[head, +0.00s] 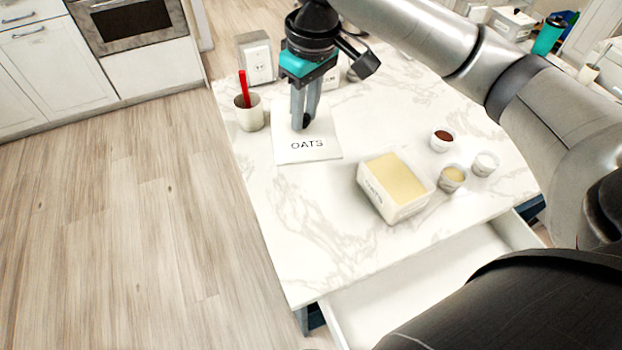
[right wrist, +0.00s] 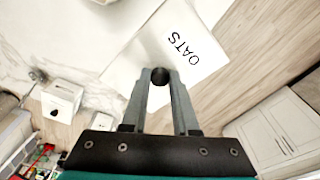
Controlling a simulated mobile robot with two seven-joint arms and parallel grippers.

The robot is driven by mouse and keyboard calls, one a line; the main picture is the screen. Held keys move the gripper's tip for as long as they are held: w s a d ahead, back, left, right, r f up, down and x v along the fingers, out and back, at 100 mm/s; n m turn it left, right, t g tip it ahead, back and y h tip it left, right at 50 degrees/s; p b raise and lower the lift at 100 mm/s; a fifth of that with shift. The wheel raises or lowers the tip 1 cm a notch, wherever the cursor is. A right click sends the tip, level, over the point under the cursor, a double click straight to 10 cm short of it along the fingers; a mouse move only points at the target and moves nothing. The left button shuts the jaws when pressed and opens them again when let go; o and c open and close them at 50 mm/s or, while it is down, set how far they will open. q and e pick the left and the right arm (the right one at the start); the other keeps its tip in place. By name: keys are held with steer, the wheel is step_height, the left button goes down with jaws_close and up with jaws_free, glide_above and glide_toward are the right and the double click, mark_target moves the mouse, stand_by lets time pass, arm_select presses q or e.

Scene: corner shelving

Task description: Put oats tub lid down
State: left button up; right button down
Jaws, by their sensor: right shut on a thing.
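The oats tub lid (head: 308,148) is a white square plate marked OATS with a dark knob. My right gripper (head: 304,122) points down, its fingers shut on that knob. In the right wrist view the fingertips (right wrist: 160,76) pinch the dark knob, and the lid (right wrist: 178,42) lies flat beyond them. The lid is over the counter's left part; I cannot tell whether it touches the top. The tub (head: 397,208) stands uncovered to its right, filled with pale yellow contents. My left gripper is not in view.
A cup (head: 249,118) with a red utensil is left of the lid. A white box (head: 257,64) stands behind. Small bowls (head: 442,141) sit right of the tub. The marble counter (head: 310,225) is clear in front; a drawer (head: 420,285) is open below it.

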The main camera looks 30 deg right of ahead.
steer(key=w+d+n, duration=0.2)
steer(key=shift+w+d+f, duration=0.15)
steer(key=shift+w+f, duration=0.2)
steer(key=shift+w, duration=0.05)
steer(key=shift+w+d+f+n, duration=0.25)
steer(key=shift+w+d+n, duration=0.25)
step_height(320, 180, down, 20)
steer(key=b, duration=0.5)
steer(key=shift+r+b, duration=0.1)
steer(key=shift+b, duration=0.2)
steer(key=c, duration=0.7)
jaws_free()
